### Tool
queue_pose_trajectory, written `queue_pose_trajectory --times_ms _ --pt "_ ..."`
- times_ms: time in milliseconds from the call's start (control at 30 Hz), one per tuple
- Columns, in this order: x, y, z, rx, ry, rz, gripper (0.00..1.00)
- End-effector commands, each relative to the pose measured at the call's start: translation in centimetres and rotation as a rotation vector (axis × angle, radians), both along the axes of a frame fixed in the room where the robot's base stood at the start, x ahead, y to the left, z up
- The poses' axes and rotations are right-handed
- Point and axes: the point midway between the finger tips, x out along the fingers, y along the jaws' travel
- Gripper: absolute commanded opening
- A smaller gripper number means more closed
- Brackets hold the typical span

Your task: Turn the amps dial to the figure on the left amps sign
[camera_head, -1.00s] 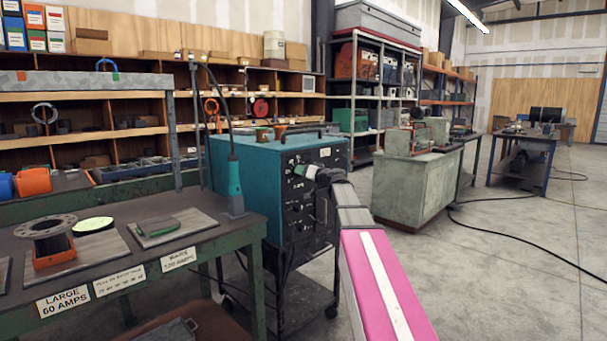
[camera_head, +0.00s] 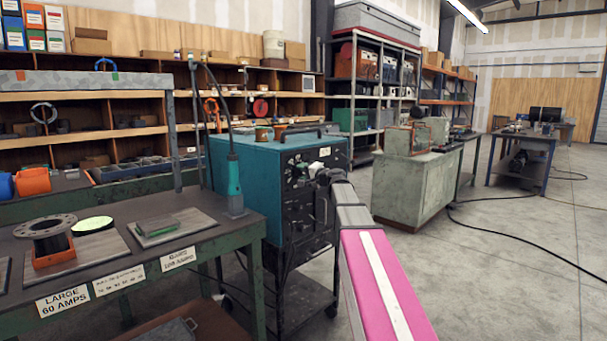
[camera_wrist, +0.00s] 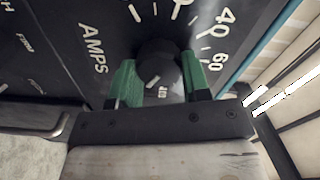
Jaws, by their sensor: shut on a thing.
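The amps dial (camera_wrist: 160,68) is a dark round knob on a black panel in the wrist view. White ticks and the figures 40 (camera_wrist: 227,17) and 60 (camera_wrist: 219,60) stand around it, with the word AMPS (camera_wrist: 93,48) to its left. My gripper (camera_wrist: 160,82) has its two green fingers closed on either side of the knob. A short pale mark shows on the knob; I cannot tell which figure it points to. In the head view, the left amps sign (camera_head: 62,301) on the bench edge reads LARGE 60 AMPS. My gripper (camera_head: 322,175) is at the teal machine's (camera_head: 250,165) front panel.
The green bench (camera_head: 190,240) at left holds a flanged pipe (camera_head: 47,240) and boards. Two more signs (camera_head: 118,281) hang on its edge. A torch (camera_head: 234,182) stands at its corner. A grey cabinet (camera_head: 410,185) stands to the right. Concrete floor (camera_head: 510,270) lies open at right.

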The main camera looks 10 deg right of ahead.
Motion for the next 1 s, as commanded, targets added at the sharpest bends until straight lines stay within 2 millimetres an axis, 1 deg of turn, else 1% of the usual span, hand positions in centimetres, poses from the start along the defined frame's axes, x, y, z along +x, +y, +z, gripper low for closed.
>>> queue_pose_trajectory --times_ms 233,633,667,700,733,1000 --pt "-0.03 -0.02 -0.07 0.035 0.027 0.001 0.20" --pt "-0.03 -0.05 -0.08 0.040 0.030 0.000 0.20" --pt "-0.03 -0.04 -0.08 0.040 0.030 0.000 0.53" --pt "-0.03 -0.04 -0.08 0.040 0.030 0.000 0.66" --pt "-0.03 -0.03 -0.07 0.039 0.030 0.000 0.69" --pt "-0.08 -0.06 -0.04 0.039 0.028 0.000 0.69"
